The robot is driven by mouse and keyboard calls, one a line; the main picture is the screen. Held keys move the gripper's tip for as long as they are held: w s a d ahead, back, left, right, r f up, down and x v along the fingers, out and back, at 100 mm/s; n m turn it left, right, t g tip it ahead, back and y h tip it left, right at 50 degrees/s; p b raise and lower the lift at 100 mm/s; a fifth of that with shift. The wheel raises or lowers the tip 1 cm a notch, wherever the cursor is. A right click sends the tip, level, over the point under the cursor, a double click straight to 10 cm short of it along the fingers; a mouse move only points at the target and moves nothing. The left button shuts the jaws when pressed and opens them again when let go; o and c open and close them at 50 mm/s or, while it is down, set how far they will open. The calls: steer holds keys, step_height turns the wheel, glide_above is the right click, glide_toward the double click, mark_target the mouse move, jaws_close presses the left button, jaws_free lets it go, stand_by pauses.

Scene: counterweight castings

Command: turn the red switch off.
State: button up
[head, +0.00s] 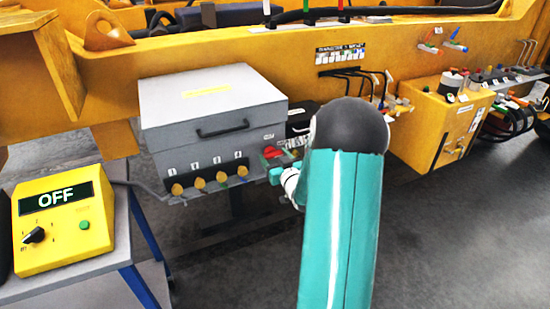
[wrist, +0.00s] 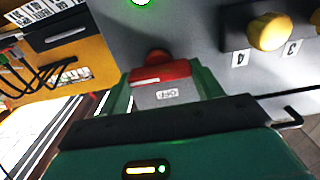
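The red switch (wrist: 160,70) shows in the wrist view on the grey box's face, with a rounded red knob above a wider red part. A grey piece with a small white label (wrist: 167,94), which seems to read OFF upside down, lies just below it. My gripper (wrist: 163,82) is open, with one green finger on each side of the red part. I cannot tell whether either finger touches it. In the head view the red switch (head: 272,152) is at the box's right front corner, and my gripper (head: 277,174) is just below it, partly hidden by my arm.
The grey box (head: 213,105) has a black handle (head: 222,130) and several yellow knobs (head: 199,183); a lit green lamp (wrist: 140,2) is close by. A yellow control unit (head: 62,220) reading OFF stands on a table at left. A yellow box (head: 440,125) is at right.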

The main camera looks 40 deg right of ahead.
steer(key=shift+c, duration=0.6)
steer(key=n, duration=0.3)
steer(key=shift+a+n, duration=0.1)
steer(key=shift+n, duration=0.3)
steer(key=n, duration=0.4)
steer(key=shift+w+a+n, duration=0.1)
steer(key=shift+n, duration=0.2)
steer(key=n, duration=0.5)
steer(key=shift+f, duration=0.1)
steer(key=shift+n, duration=2.3)
